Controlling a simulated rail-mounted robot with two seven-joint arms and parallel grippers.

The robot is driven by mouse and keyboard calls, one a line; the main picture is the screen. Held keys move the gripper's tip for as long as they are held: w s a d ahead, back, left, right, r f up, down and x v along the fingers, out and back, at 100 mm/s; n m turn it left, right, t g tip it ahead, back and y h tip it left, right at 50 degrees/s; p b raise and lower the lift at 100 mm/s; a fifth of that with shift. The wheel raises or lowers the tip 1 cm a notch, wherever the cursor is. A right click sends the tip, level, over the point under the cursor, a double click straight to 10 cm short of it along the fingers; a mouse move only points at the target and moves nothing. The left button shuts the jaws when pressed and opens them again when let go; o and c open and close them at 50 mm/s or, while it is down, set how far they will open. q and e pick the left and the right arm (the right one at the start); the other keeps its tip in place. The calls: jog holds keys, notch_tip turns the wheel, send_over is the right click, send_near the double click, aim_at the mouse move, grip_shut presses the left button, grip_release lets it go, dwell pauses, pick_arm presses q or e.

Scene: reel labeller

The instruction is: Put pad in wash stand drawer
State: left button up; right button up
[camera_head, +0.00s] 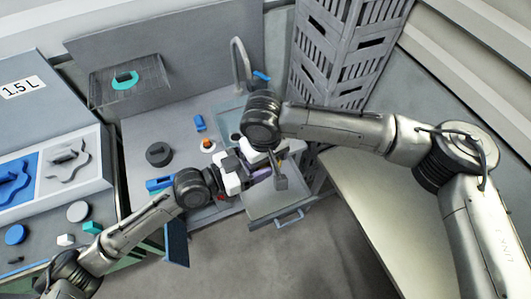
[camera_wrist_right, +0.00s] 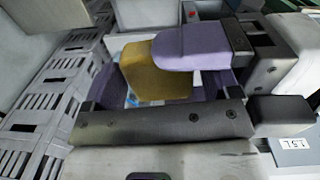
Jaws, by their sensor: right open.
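The pad is a yellow-brown block (camera_wrist_right: 155,72) in the right wrist view, partly covered by a purple finger of my left gripper (camera_wrist_right: 190,48). My left gripper seems shut on it; its other finger is hidden. My right gripper (camera_wrist_right: 160,88) is open, with its purple finger pads on either side of the pad's lower part. In the head view, my left gripper (camera_head: 255,174) and my right gripper (camera_head: 277,172) meet above the wash stand's front, and the pad is mostly hidden there. The wash stand drawer (camera_head: 262,208) is pulled open just below them, with its handle at the front.
The wash stand (camera_head: 135,134) carries a basin, a tap (camera_head: 238,62), a dark round object (camera_head: 159,153) and blue items. A grey slatted crate stack (camera_head: 335,55) stands behind right, close to my right arm. A pale table (camera_head: 365,205) is at right. Open floor lies in front.

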jog(key=shift+c, duration=0.5)
jog(key=c, duration=0.6)
pick_arm(q)
jog(key=o, duration=1.1)
